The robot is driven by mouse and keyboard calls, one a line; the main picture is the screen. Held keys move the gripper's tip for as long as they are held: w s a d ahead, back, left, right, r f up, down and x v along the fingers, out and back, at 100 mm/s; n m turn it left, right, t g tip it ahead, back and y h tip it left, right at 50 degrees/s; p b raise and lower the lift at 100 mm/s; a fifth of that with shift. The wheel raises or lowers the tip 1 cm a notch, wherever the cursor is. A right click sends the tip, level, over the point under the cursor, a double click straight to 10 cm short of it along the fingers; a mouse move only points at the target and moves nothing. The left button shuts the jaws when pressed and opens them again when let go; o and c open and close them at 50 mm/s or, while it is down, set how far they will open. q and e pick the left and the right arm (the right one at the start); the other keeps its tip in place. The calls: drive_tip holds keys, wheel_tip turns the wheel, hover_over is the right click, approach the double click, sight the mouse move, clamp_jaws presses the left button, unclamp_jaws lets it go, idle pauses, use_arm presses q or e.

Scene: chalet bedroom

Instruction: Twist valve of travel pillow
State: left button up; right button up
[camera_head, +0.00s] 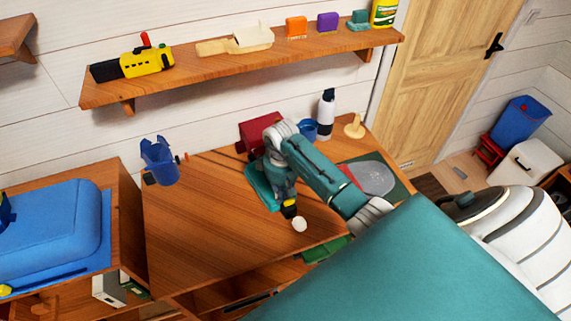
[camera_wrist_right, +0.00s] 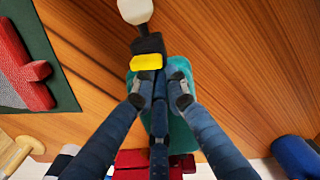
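I cannot tell for sure which thing is the travel pillow. A teal rounded piece (camera_head: 260,187) lies on the desk under my right gripper (camera_head: 287,196), and it also shows in the wrist view (camera_wrist_right: 186,140). Two fingers of my right gripper (camera_wrist_right: 160,98) stand on either side of a narrow dark shaft. Beyond them are a black block (camera_wrist_right: 148,45) with a yellow band (camera_wrist_right: 146,62) and a white rounded end (camera_wrist_right: 135,10). Contact with the shaft is unclear. No valve can be made out on the teal piece. My left gripper is not clearly in view.
A dark red block (camera_head: 258,130), a blue cup (camera_head: 308,129) and a white bottle (camera_head: 326,112) stand behind my right arm. A grey flat piece (camera_head: 374,179) lies right. A large blue cushion-like body (camera_head: 50,225) is at far left. The desk's left half (camera_head: 205,220) is clear.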

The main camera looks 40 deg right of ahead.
drive_tip(key=shift+o, duration=1.2)
drive_tip(key=shift+d, duration=0.45)
drive_tip(key=shift+d+f, duration=0.1)
wheel_tip(320, 180, up, 6)
drive_tip(key=shift+a, duration=0.3)
